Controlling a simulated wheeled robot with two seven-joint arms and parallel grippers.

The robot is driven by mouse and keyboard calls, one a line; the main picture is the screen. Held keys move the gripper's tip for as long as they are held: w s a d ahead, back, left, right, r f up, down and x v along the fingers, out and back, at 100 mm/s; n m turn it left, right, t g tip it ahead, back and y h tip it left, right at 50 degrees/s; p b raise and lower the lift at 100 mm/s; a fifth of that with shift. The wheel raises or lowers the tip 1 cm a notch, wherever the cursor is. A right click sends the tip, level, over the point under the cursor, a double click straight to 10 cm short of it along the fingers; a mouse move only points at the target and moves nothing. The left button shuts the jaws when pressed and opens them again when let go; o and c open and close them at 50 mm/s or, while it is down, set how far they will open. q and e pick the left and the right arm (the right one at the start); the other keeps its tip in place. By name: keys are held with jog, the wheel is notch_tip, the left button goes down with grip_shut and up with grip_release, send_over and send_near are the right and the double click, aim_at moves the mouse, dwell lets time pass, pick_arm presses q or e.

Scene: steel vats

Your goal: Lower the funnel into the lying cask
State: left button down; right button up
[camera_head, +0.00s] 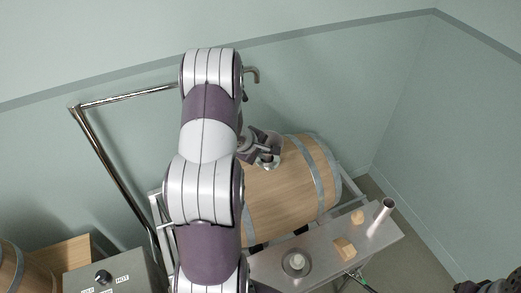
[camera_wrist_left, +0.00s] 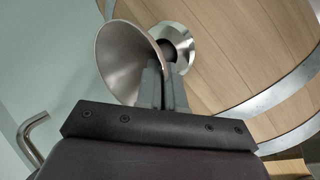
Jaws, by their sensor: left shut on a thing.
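The wooden cask (camera_head: 290,190) lies on its side on a metal frame, with grey metal hoops. A round metal collar with a dark middle (camera_wrist_left: 182,48) sits on its upper side. It seems to show in the head view too (camera_head: 268,162). My left gripper (camera_head: 264,146) is over the cask's top, close to this collar. In the left wrist view its fingers (camera_wrist_left: 163,88) are shut on the metal funnel (camera_wrist_left: 125,62), whose wide mouth shows beside the collar. The fingers hide part of the funnel, and I cannot tell whether its spout touches the collar. My right gripper (camera_head: 490,284) is only a dark part at the bottom right corner.
A steel bench (camera_head: 325,262) in front of the cask holds a round metal piece (camera_head: 296,263), wooden blocks (camera_head: 344,249) and an upright metal tube (camera_head: 382,214). A bent pipe (camera_head: 140,96) runs behind my left arm. A grey control box (camera_head: 110,275) stands at lower left.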

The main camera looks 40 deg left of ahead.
pick_arm(q)
jog(key=shift+f+b, duration=0.65)
jog(key=shift+f, duration=0.8)
jog(key=c, duration=1.2)
grip_release()
jog(key=shift+d+f, duration=0.1)
jog(key=shift+d, duration=0.05)
jog(key=shift+s+f, duration=0.1)
jog(key=shift+s, duration=0.05)
jog(key=p+v, duration=0.1)
jog(key=v, duration=0.3)
jog(key=p+v, duration=0.1)
jog(key=v, duration=0.3)
jog(key=p+v, duration=0.1)
jog(key=v, duration=0.4)
jog(key=shift+w+r, duration=0.2)
jog(key=shift+w, duration=0.15)
